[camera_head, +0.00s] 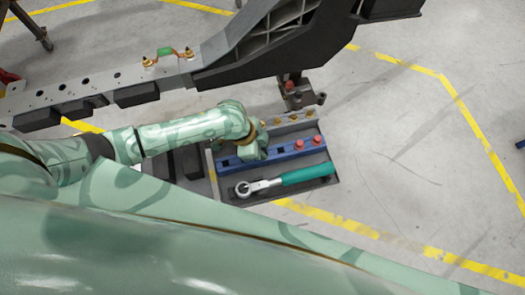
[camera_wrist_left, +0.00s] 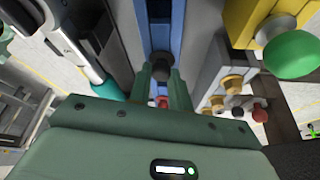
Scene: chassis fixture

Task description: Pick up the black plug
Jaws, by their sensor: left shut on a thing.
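My left gripper (camera_head: 250,153) is low over the blue rail (camera_head: 255,162) in the grey tray, at its left part. In the left wrist view its two fingers (camera_wrist_left: 162,78) are shut around the dark round black plug (camera_wrist_left: 162,66), above the blue rail (camera_wrist_left: 160,38). In the head view the gripper hides the plug. I cannot tell whether the plug still sits in the rail. My right gripper is not in view.
A ratchet with a teal handle (camera_head: 305,174) lies in front of the rail. Two red plugs (camera_head: 309,140) stand at its right end. Brass fittings (camera_head: 292,118) stand behind. A long chassis beam (camera_head: 110,83) runs behind the tray. Floor to the right is clear.

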